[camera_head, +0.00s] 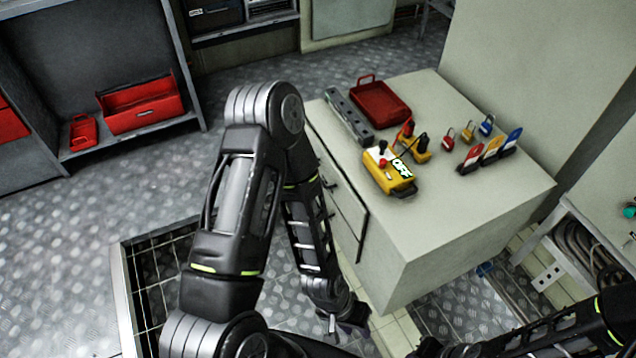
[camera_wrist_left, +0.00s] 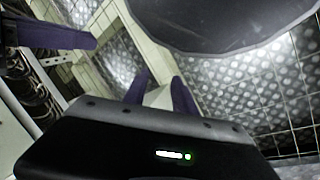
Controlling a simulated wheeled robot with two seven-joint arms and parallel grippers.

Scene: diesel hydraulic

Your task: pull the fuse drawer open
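The pale cabinet (camera_head: 440,250) stands right of centre in the head view. Its left side carries drawer fronts (camera_head: 343,205) with dark handles, partly hidden by my left arm. The visible fronts look flush; no label shows which is the fuse drawer. My left gripper (camera_head: 350,318) is low beside the cabinet's near corner, below the drawer fronts and apart from the handles. In the left wrist view, its two purple fingers (camera_wrist_left: 160,95) stand apart with nothing clearly held. My right arm enters at lower right; its fingers are not clear in the head view.
On the cabinet top are a red tray (camera_head: 380,103), a grey strip (camera_head: 348,115), a yellow control box (camera_head: 388,172) and several padlocks and tags (camera_head: 488,150). A shelf with red bins (camera_head: 140,105) stands at left. Patterned metal floor (camera_head: 75,250) lies open between.

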